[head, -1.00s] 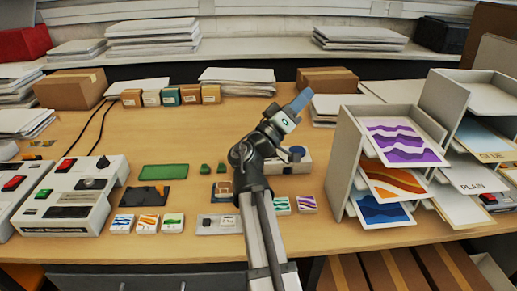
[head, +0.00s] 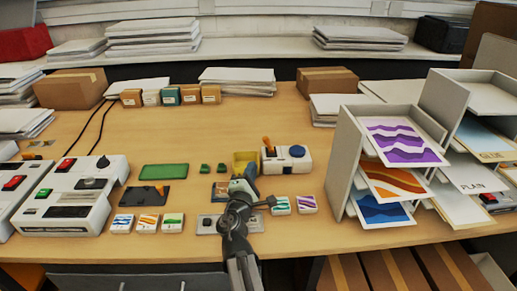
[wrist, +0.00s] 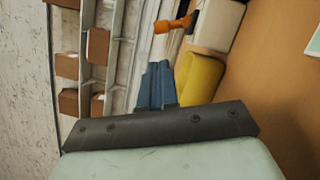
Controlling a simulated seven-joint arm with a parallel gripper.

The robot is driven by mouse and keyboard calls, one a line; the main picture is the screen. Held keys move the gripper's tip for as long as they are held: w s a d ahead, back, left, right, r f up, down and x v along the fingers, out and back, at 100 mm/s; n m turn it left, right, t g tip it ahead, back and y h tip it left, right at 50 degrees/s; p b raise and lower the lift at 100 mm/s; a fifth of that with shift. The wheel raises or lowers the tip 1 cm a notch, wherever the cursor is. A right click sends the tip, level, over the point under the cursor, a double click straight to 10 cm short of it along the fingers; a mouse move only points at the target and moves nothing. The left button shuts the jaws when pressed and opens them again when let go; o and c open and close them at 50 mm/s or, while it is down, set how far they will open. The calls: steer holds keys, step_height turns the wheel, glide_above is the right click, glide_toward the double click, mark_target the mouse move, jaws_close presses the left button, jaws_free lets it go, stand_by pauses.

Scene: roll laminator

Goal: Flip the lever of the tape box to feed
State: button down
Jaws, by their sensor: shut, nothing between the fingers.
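The tape box (head: 296,163) is a white box with a blue round knob on top, right of centre on the table in the head view. Its orange lever (head: 267,145) stands up at the left end, leaning slightly left. In the wrist view the lever (wrist: 174,25) and part of the white box (wrist: 217,24) show at the top, beyond my fingers. My gripper (head: 249,172) is left of and nearer than the box in the head view. Its blue fingers (wrist: 157,84) are shut and empty, apart from the lever.
A yellow block-like object (head: 246,157) is beside the tape box's left end; it is close to my fingers in the wrist view (wrist: 202,78). Small patterned tiles (head: 280,204) lie in front. A paper rack (head: 345,160) stands to the right. A green mat (head: 163,171) lies left.

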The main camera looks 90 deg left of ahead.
mark_target(264, 140)
stand_by(0.3)
steer(key=x, duration=1)
steer(key=shift+r, duration=0.1)
steer(key=shift+w+r+m, duration=0.2)
steer(key=shift+w+m, duration=0.05)
steer(key=shift+m, duration=0.45)
steer(key=shift+w+r+m+h, duration=0.4)
steer(key=shift+m+h, duration=0.1)
steer(key=shift+m, duration=0.4)
steer(key=m, duration=0.1)
steer(key=w+m+h, duration=0.1)
steer(key=m, duration=0.1)
steer(key=shift+w+r+m, duration=0.3)
steer(key=shift+r, duration=0.1)
